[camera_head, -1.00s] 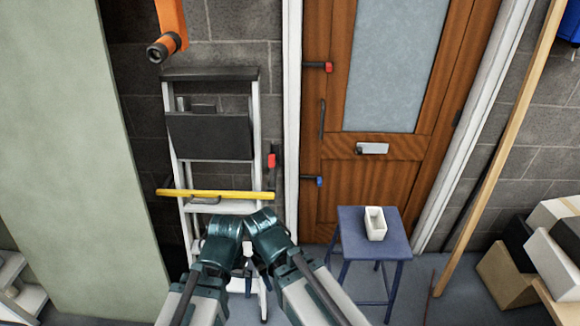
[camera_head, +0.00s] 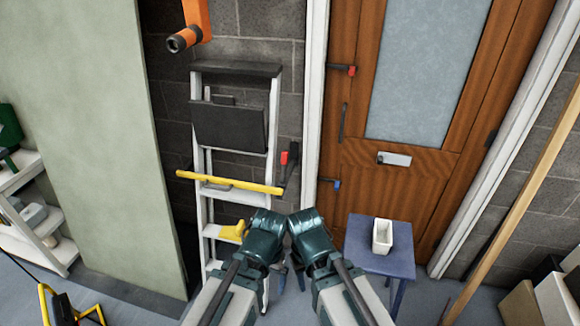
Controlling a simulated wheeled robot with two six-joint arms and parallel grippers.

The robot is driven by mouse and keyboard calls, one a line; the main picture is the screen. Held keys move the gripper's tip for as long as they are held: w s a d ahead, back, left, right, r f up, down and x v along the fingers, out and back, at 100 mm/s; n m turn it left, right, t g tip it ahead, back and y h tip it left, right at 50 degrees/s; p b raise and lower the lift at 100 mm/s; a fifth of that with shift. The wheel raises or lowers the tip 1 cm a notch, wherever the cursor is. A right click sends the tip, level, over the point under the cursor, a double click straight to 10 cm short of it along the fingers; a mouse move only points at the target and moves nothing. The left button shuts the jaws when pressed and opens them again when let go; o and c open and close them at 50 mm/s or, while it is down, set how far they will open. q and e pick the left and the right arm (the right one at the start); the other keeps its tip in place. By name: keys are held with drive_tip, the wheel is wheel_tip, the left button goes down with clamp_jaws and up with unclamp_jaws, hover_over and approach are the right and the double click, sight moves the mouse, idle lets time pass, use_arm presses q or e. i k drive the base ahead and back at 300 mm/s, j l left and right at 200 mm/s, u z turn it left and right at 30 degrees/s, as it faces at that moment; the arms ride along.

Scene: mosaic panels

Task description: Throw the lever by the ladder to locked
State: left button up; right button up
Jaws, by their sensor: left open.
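The lever (camera_head: 288,172) by the ladder is a dark bar with a red grip at its top, on the block wall just right of the ladder (camera_head: 274,120). The red grip points up. Its lower part lies close behind the end of a yellow bar, and I cannot read any marking on it. My left gripper (camera_head: 280,279) is open and low in front of the ladder's foot, well below the lever and partly hidden by my arm. My right gripper is mostly hidden behind my arm links, so its jaws cannot be made out.
The yellow bar (camera_head: 230,183) crosses the ladder. An orange crank (camera_head: 197,24) hangs above it. The wooden door (camera_head: 385,205) has red and blue handles. Shelves (camera_head: 50,222) stand left, boxes (camera_head: 519,303) right.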

sight(285, 157)
drive_tip(key=i+l, duration=0.2)
drive_tip(key=i, duration=0.3)
drive_tip(key=i+l+z, duration=0.15)
drive_tip(key=i, duration=0.4)
